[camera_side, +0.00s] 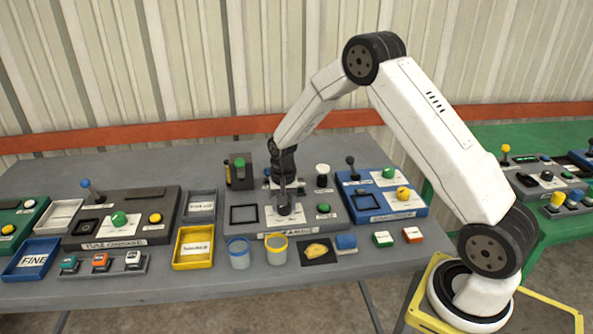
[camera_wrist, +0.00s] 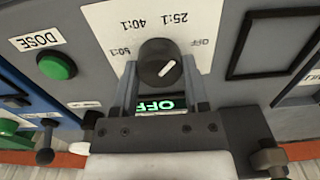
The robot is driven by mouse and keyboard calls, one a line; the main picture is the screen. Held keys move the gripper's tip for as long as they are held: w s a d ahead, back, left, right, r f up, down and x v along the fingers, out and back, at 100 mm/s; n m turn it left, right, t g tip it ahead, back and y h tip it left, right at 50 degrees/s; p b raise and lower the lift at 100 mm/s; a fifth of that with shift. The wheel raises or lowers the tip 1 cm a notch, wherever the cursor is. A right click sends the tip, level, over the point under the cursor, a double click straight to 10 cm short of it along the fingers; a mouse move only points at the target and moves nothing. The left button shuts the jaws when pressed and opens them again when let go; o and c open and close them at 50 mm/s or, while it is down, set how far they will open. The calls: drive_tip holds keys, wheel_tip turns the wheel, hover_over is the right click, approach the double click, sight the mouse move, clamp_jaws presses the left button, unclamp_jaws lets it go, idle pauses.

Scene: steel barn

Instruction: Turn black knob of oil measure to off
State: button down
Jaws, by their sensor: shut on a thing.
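The oil measure (camera_side: 240,233) is a grey panel in the middle of the bench. Its black knob (camera_wrist: 158,60) stands on a white dial plate (camera_wrist: 112,22) marked 50:1, 40:1, 25:1 and OFF, upside down in the wrist view. The knob's white line points up and right, toward the OFF mark (camera_wrist: 200,42). A small display (camera_wrist: 160,104) below the knob shows OFF in green. My gripper (camera_wrist: 160,78) is shut on the knob, one finger on each side. In the side view my gripper (camera_side: 284,203) points down over the dial and partly hides the knob.
A green DOSE button (camera_wrist: 57,65) and a square recess (camera_wrist: 270,45) flank the dial. Two cups, blue-rimmed (camera_side: 238,252) and yellow-rimmed (camera_side: 277,247), stand in front of the panel. A blue panel (camera_side: 385,200) stands close on the right, a yellow tray (camera_side: 193,262) on the left.

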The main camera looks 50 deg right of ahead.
drive_tip(key=m, duration=0.6)
drive_tip(key=shift+m, duration=0.3)
idle(0.4)
drive_tip(key=shift+c, duration=0.5)
unclamp_jaws()
drive_tip(key=shift+s, duration=0.1)
drive_tip(key=shift+r, duration=0.15)
drive_tip(key=shift+r, duration=3.8)
